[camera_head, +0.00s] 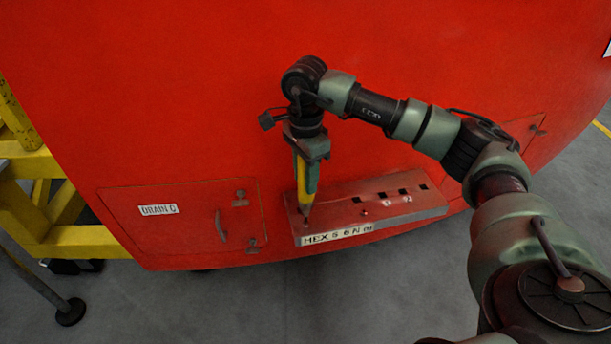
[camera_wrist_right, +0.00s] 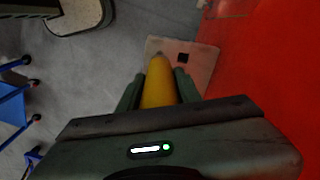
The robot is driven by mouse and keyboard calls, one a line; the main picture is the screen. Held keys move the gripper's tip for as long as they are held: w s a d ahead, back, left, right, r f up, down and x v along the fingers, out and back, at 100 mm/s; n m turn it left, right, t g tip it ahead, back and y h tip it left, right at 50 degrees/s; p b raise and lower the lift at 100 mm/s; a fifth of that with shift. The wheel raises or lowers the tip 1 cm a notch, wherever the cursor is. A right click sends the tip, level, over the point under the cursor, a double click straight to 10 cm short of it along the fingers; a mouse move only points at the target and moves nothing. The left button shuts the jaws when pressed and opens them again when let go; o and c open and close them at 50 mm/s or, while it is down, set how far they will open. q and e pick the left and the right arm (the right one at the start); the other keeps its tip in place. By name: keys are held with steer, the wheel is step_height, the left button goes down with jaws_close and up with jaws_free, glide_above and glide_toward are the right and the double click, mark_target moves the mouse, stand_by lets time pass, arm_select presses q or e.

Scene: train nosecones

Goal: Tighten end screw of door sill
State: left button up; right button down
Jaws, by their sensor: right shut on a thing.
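The door sill (camera_head: 345,209) is a red ledge low on the red nosecone, with a pale front edge and a label reading HEX 5 and N m. Several dark square holes and small pale marks show on its top. My right gripper (camera_head: 309,178) is shut on a yellow driver tool (camera_head: 301,188), which points down with its dark tip over the sill's left end. I cannot tell if the tip touches; the end screw is hidden or too small to see. In the right wrist view the yellow tool (camera_wrist_right: 158,86) is between the fingers, before the sill (camera_wrist_right: 203,62). My left gripper is out of view.
The red nosecone (camera_head: 200,80) fills the background. Left of the sill is a hatch panel (camera_head: 185,215) with a DRAIN label and a handle. A yellow frame (camera_head: 35,185) stands at the far left. Grey floor (camera_head: 200,305) lies open below.

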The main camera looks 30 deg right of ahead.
steer(key=shift+f, duration=0.25)
stand_by(0.8)
steer(key=shift+f+b, duration=0.45)
steer(key=shift+b, duration=0.9)
stand_by(2.3)
steer(key=shift+r, duration=0.1)
steer(key=shift+w+r+p, duration=0.1)
steer(key=shift+r+p, duration=0.5)
steer(key=shift+r, duration=0.1)
steer(key=shift+r+p, duration=1.2)
steer(key=shift+r, duration=0.8)
